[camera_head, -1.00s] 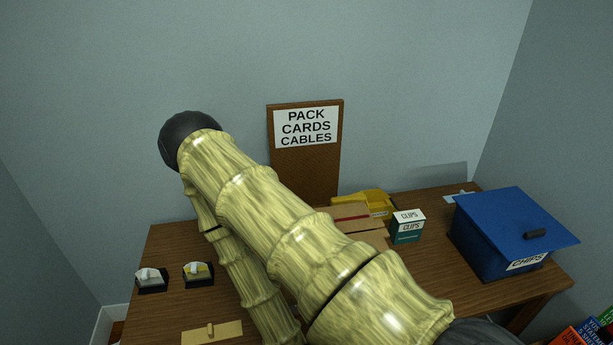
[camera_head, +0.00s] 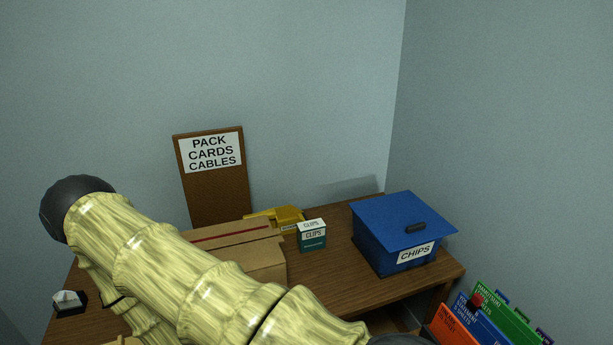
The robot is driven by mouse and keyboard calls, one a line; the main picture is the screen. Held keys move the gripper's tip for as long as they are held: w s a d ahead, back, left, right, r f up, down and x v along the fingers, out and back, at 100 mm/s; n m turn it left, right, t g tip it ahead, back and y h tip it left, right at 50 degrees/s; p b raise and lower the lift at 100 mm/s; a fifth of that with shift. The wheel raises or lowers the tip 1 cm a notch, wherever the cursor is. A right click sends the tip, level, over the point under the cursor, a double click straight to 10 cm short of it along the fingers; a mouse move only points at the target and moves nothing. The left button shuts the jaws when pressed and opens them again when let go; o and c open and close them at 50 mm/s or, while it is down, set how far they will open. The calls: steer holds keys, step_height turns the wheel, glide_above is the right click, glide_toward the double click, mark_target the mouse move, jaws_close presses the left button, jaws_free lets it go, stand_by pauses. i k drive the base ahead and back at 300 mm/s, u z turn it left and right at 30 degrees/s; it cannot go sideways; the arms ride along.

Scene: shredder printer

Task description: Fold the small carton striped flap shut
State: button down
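A small brown carton (camera_head: 264,254) stands on the wooden desk in the head view, left of the clips box. Its top shows a dark red stripe (camera_head: 230,235) on a cardboard flap. My arm covers the carton's left and front parts, so I cannot tell how far the flap stands open. My gripper is not in view; only the links of my arm show, crossing the lower left.
A blue chips bin (camera_head: 402,236) is at the desk's right end. A cork board (camera_head: 219,196) leans at the back. Coloured folders (camera_head: 490,318) are lower right.

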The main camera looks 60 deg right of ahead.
mark_target(208, 239)
steer(key=k, duration=0.15)
steer(key=z, duration=0.9)
